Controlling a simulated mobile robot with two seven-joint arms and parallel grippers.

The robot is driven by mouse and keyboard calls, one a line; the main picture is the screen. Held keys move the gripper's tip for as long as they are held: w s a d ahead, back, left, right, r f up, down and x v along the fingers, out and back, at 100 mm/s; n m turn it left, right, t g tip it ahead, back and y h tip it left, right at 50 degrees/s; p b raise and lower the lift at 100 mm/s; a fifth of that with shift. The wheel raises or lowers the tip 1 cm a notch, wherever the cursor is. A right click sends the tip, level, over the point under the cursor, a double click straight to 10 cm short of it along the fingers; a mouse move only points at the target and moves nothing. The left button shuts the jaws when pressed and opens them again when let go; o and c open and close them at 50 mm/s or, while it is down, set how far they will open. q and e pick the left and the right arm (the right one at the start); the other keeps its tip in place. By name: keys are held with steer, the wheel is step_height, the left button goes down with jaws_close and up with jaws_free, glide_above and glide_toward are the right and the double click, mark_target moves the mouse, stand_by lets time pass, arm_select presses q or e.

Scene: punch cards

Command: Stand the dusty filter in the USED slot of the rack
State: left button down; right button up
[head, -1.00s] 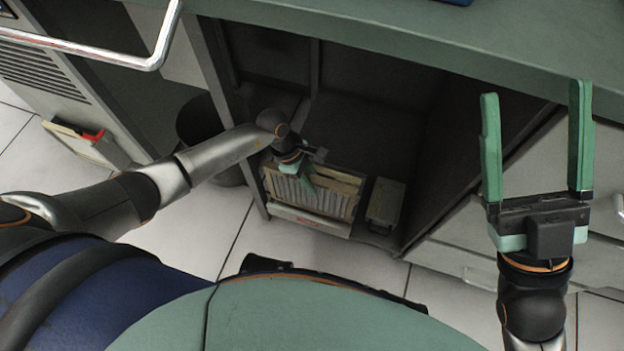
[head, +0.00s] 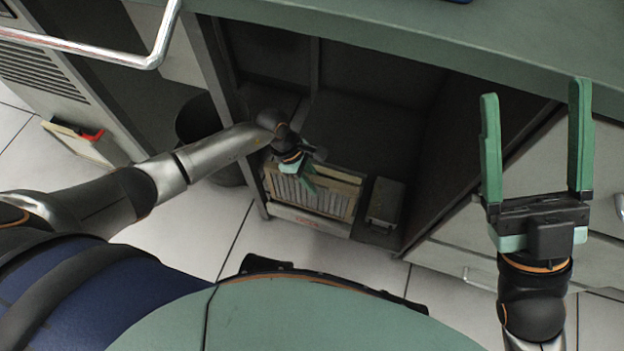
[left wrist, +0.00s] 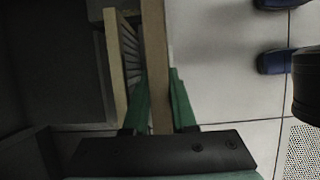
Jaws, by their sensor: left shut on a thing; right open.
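My left gripper (head: 311,187) reaches into the open bay under the desk. It is shut on the tan-edged frame of a filter (left wrist: 156,60), seen edge-on between the green fingers in the left wrist view. In the head view a pleated grey filter face with a tan frame (head: 318,203) stands upright below this gripper, above a pale strip with a red label (head: 306,222). A second tan frame with pleats (left wrist: 115,70) stands close beside the held one. The label is too small to read, and the slot bottoms are hidden. My right gripper (head: 537,150) is open and empty.
A grey box (head: 386,202) stands right of the filters. A dark bin (head: 200,120) stands left of the bay. The green desk top (head: 400,40) overhangs it. A vented cabinet (head: 40,70) is at far left, with a pale, red-marked object (head: 85,143) beside it.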

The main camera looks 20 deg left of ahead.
mark_target(328, 201)
arm_select(q)
steer(key=shift+f, duration=0.1)
steer(key=shift+f+b, duration=1.4)
steer(key=shift+b, duration=0.05)
steer(key=shift+f, duration=0.1)
step_height(328, 201, down, 3)
steer(key=b, duration=0.3)
stand_by(0.5)
steer(key=shift+f, duration=0.9)
steer(key=c, duration=0.6)
jaws_free()
steer(key=shift+c, duration=0.2)
